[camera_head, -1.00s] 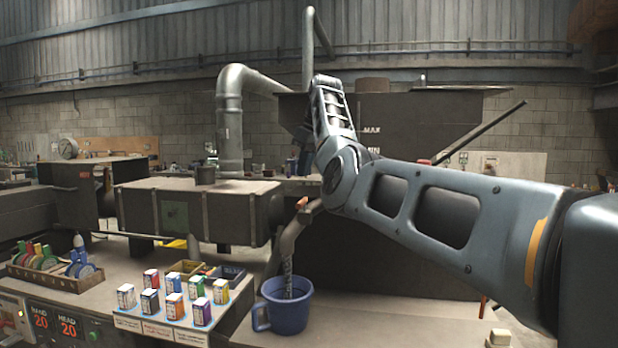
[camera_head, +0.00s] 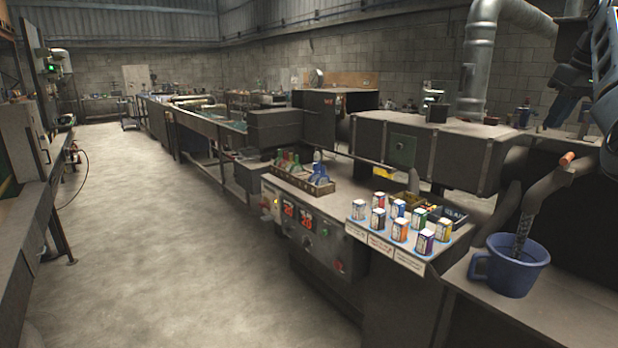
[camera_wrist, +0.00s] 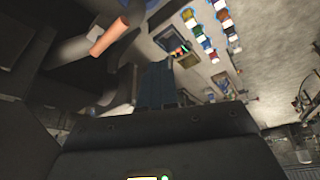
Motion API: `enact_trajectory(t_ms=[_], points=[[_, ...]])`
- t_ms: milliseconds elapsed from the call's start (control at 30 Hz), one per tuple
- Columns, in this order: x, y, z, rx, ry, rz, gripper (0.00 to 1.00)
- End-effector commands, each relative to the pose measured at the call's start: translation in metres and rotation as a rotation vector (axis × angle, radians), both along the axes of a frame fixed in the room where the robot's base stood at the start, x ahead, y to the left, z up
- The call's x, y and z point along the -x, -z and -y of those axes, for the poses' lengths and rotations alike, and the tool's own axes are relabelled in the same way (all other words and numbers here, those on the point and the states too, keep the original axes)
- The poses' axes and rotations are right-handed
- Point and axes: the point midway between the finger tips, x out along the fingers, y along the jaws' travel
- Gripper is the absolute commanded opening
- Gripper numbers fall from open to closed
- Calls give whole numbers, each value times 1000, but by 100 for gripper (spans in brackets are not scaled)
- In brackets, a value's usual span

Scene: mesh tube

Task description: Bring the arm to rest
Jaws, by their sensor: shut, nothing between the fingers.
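My arm (camera_head: 604,70) shows at the right edge of the head view, cut off by the frame. A dark bluish hand shape hangs beside it, above the bench, and seems to be my gripper. In the wrist view the fingers of my gripper (camera_wrist: 156,84) are together with nothing held between them. The curved spout with an orange tip (camera_head: 567,160) stands close below the hand in the head view. The orange tip also shows at upper left in the wrist view (camera_wrist: 108,38).
A blue mug (camera_head: 511,270) stands under the spout, with a clear stream or mesh-like strand running into it. Several small coloured boxes (camera_head: 400,229) stand on the control bench left of it. A tray of coloured items (camera_head: 298,180) lies further left. The floor (camera_head: 190,230) is open.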

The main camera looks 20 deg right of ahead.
Motion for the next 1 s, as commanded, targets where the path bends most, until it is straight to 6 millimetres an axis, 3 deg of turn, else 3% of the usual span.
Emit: enact_trajectory(t_ms=[267,467,567,767,1000], points=[[-12,48,-1,25,25,10,0],[-23,105,-7,57,51,23,0],[-27,142,-12,78,66,32,0],[-31,240,-36,145,93,62,0],[-15,349,-82,235,104,118,0]])
